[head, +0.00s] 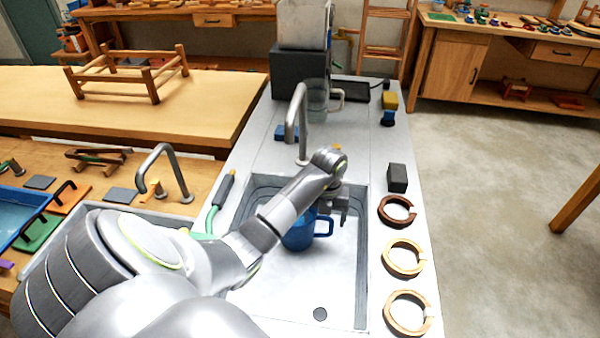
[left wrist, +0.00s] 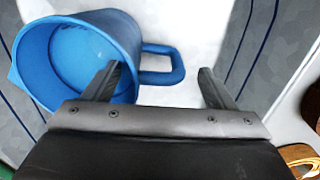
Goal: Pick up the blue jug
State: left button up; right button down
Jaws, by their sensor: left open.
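The blue jug (head: 298,237) stands in the sink basin (head: 335,275), with its handle pointing right in the head view. My left arm crosses in front of it and hides part of it. In the left wrist view the jug (left wrist: 85,55) is seen from above and looks empty, with its handle (left wrist: 165,64) on the right. My left gripper (left wrist: 158,82) is open, and the handle shows between its two fingers. In the head view the left gripper (head: 338,205) is over the basin near the jug, partly hidden by the wrist. No contact with the handle can be made out.
A tap (head: 297,120) rises behind the basin. A dark block (head: 397,178) and several wooden rings (head: 403,258) lie along the counter's right edge. A clear jug (head: 318,98) stands at the back. A green-handled tool (head: 220,200) lies left of the basin.

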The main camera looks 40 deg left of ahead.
pick_arm(q)
notch_tip(320, 180, down, 2)
jog(key=shift+f+b, duration=0.25)
jog(key=shift+b, duration=0.35)
jog(key=shift+r, duration=0.1)
jog(key=c, duration=1.1)
jog(key=shift+w, duration=0.1)
jog(key=shift+c, duration=0.2)
jog(key=shift+r, duration=0.15)
